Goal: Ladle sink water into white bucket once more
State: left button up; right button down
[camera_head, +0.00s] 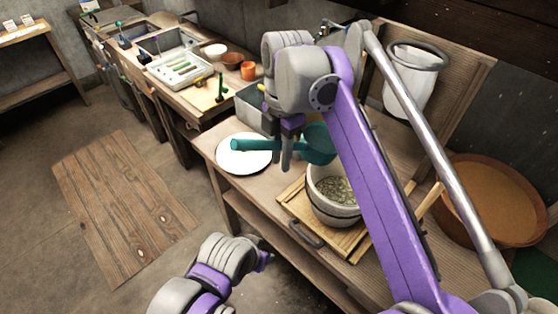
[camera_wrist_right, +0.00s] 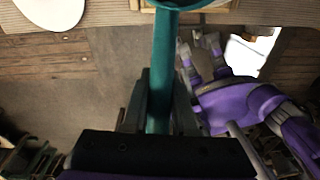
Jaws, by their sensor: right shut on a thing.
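My right gripper (camera_head: 287,160) is shut on the handle of a teal ladle (camera_head: 243,146). The ladle's cup (camera_head: 319,146) is above the back left rim of the whitish bucket (camera_head: 331,212); its inside is hidden. In the right wrist view the ladle handle (camera_wrist_right: 162,65) runs up between the fingers and the cup is cut off at the top. The bucket stands on a wooden board and holds greyish-green bits. A sink (camera_head: 166,42) is in the far counter. My left gripper (camera_head: 264,259) is low in front of the table, its fingers too small to judge.
A white plate (camera_head: 244,153) lies left of the bucket. A grey basin (camera_head: 249,105) is partly behind my right arm. A large round brown tub (camera_head: 487,202) is at right.

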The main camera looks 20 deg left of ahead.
jog(key=shift+w+d+r+y, duration=0.1)
jog(key=shift+d+r+y, duration=0.1)
jog(key=shift+r+y, duration=0.65)
jog(key=w+d+r+g+y+b, duration=0.1)
jog(key=d+r+g+y+b, duration=0.1)
jog(key=d+y+b, duration=0.2)
jog(key=w+d+r+n+g+y+b, duration=0.1)
jog(key=w+d+r+g+y+b, duration=0.1)
jog(key=d+y+b, duration=0.3)
jog(key=d+y, duration=0.3)
jog(key=y, duration=0.1)
jog(key=shift+w+d+r+g+y, duration=0.2)
jog(key=shift+r+g+y, duration=0.15)
jog(key=shift+r+g, duration=0.05)
jog(key=shift+d, duration=0.1)
dwell(0.6)
